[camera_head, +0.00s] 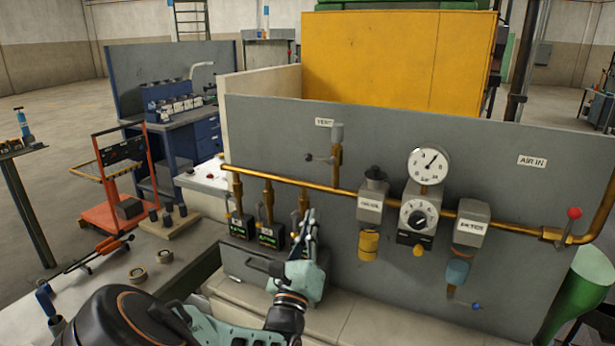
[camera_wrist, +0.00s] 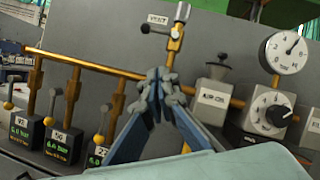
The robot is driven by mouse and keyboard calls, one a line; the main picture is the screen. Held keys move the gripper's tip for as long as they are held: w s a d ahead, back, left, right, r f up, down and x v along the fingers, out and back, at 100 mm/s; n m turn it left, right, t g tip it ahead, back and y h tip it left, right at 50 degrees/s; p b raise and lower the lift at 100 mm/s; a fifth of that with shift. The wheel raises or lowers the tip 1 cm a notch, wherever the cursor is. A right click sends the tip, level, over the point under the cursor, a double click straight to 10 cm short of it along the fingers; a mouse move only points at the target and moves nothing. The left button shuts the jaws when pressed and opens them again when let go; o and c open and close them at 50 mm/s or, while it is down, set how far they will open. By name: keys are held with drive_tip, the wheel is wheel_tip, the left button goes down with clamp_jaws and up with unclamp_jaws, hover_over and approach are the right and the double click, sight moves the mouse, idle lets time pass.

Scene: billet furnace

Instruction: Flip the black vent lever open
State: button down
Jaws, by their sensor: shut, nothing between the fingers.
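The black vent lever (camera_head: 311,157) sticks out to the left from a brass vent pipe, below a VENT label (camera_head: 324,122) on the grey panel. In the wrist view the lever (camera_wrist: 147,28) lies roughly level, its black knob at the left end. My gripper (camera_head: 310,213) is in front of the panel, below the lever and apart from it. In the wrist view my gripper (camera_wrist: 160,82) has its fingertips together with nothing between them, below the lever in the picture.
A brass pipe (camera_head: 335,188) runs across the panel. Several small valves with black displays (camera_head: 240,226) hang left of my gripper. A regulator (camera_head: 419,213), a pressure gauge (camera_head: 429,165) and a red-knobbed lever (camera_head: 573,214) are to the right. The panel around the vent lever is clear.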

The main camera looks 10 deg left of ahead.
drive_tip(key=shift+a+f+n+y, duration=0.2)
drive_tip(key=shift+a+n+y, duration=0.2)
drive_tip(key=shift+a, duration=0.15)
drive_tip(key=p, duration=0.2)
approach(319, 159)
drive_tip(key=w+f, duration=0.3)
drive_tip(key=w, duration=0.2)
drive_tip(key=r, duration=0.1)
drive_tip(key=w+r, duration=0.1)
drive_tip(key=w+a+r, duration=0.1)
drive_tip(key=shift+r, duration=0.35)
drive_tip(key=shift+w+a+r+m+h, duration=0.1)
drive_tip(key=shift+a+r+m+h, duration=0.1)
drive_tip(key=shift+m+h, duration=0.5)
drive_tip(key=shift+a+r+m+h, duration=0.1)
drive_tip(key=shift+r+m+h, duration=0.15)
drive_tip(key=shift+m, duration=0.75)
